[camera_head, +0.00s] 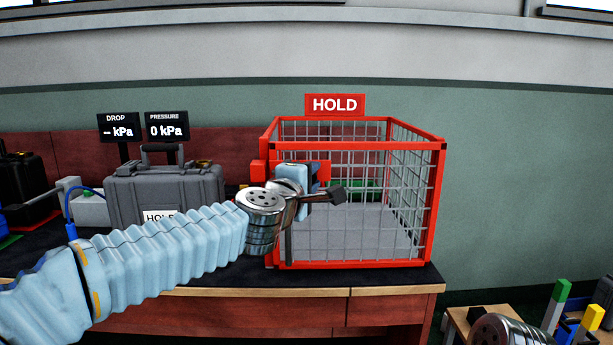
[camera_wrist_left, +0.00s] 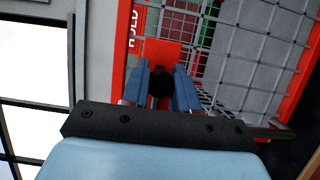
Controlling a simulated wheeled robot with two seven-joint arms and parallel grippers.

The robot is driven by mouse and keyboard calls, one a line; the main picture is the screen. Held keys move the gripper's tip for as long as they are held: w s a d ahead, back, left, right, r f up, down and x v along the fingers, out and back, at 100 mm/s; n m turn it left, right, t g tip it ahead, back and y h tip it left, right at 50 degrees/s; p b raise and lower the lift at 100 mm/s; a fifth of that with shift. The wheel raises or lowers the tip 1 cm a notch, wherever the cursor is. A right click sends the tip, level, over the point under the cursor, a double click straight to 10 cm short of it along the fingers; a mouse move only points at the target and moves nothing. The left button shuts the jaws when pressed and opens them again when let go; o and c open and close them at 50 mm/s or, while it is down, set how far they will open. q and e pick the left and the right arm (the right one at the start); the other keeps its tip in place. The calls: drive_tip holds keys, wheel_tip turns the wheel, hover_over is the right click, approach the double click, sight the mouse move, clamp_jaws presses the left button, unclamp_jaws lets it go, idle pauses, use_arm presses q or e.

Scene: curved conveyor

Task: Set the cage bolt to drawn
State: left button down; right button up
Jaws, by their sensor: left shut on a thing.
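The cage (camera_head: 438,200) is a red frame with grey wire mesh, standing on the bench under a red HOLD sign (camera_head: 335,104). A red bolt mount (camera_head: 323,170) is at the upper left of its front. It also shows in the left wrist view (camera_wrist_left: 160,52), behind a round black knob (camera_wrist_left: 161,82). My left gripper (camera_head: 308,178) is at this mount; in the left wrist view its two blue fingers (camera_wrist_left: 161,88) are closed on the knob from either side. The bolt's rod is mostly hidden, so I cannot tell its position. My right gripper is not in view.
A grey case (camera_head: 165,190) with a HOLD label stands left of the cage. Two displays (camera_head: 166,126) rise behind it, PRESSURE reading 0 kPa. My left arm crosses the bench front.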

use_arm(q)
drive_tip(key=c, duration=0.9)
unclamp_jaws()
drive_tip(key=shift+d, duration=0.25)
drive_tip(key=shift+a, duration=0.1)
drive_tip(key=b+v, duration=0.1)
drive_tip(key=v, duration=1.2)
drive_tip(key=shift+s+a+f, duration=0.1)
drive_tip(key=shift+s+a, duration=0.05)
drive_tip(key=shift+s, duration=0.25)
